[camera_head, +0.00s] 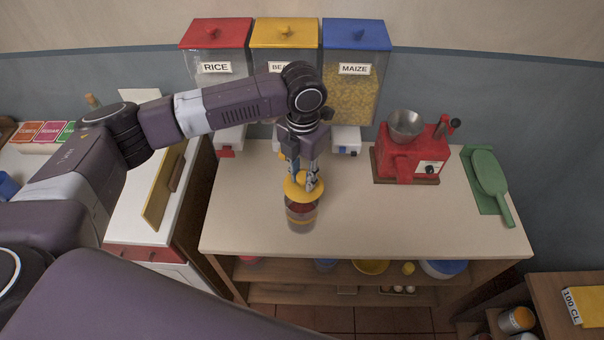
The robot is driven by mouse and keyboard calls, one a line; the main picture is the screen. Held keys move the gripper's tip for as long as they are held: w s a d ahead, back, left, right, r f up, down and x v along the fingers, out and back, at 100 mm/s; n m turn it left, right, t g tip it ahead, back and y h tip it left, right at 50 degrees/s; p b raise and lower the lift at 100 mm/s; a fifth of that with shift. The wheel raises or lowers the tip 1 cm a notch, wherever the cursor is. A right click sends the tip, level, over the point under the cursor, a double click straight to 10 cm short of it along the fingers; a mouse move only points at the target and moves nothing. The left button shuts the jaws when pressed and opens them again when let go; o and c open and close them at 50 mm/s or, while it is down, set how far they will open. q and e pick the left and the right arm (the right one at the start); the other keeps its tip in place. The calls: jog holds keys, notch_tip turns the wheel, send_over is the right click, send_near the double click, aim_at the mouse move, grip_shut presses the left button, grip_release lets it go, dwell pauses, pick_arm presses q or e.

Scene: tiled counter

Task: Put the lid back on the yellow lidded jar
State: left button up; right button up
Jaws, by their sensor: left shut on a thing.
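The jar (301,217) is clear with dark reddish contents and a yellowish band near its base. It stands upright near the counter's front edge. The yellow lid (291,190) is at the jar's mouth, and I cannot tell whether it is fully seated or slightly above the rim. My left gripper (305,183) points down from above and is shut on the lid's top. The fingers hide the lid's middle. My right gripper is not in view.
Dispensers with red, yellow and blue lids, including the maize one (352,95), stand behind my arm. A red grinder (411,152) and a green scoop (489,173) are at the right. The counter (400,222) is clear right of the jar.

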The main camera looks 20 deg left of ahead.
aim_at(301, 188)
pick_arm(q)
jog(key=f+b, duration=0.2)
jog(key=f, duration=0.1)
jog(key=shift+a+f+b, duration=0.2)
jog(key=shift+a+b, duration=0.15)
jog(key=shift+f, duration=0.3)
jog(key=shift+d+f, duration=0.1)
jog(key=shift+f, duration=0.4)
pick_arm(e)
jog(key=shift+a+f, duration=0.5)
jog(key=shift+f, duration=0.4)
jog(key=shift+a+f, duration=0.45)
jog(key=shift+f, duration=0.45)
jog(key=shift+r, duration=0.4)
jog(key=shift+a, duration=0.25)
pick_arm(q)
jog(key=shift+p, duration=0.45)
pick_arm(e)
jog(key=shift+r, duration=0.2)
pick_arm(q)
jog(key=shift+f+p, duration=0.1)
jog(key=shift+p, duration=0.35)
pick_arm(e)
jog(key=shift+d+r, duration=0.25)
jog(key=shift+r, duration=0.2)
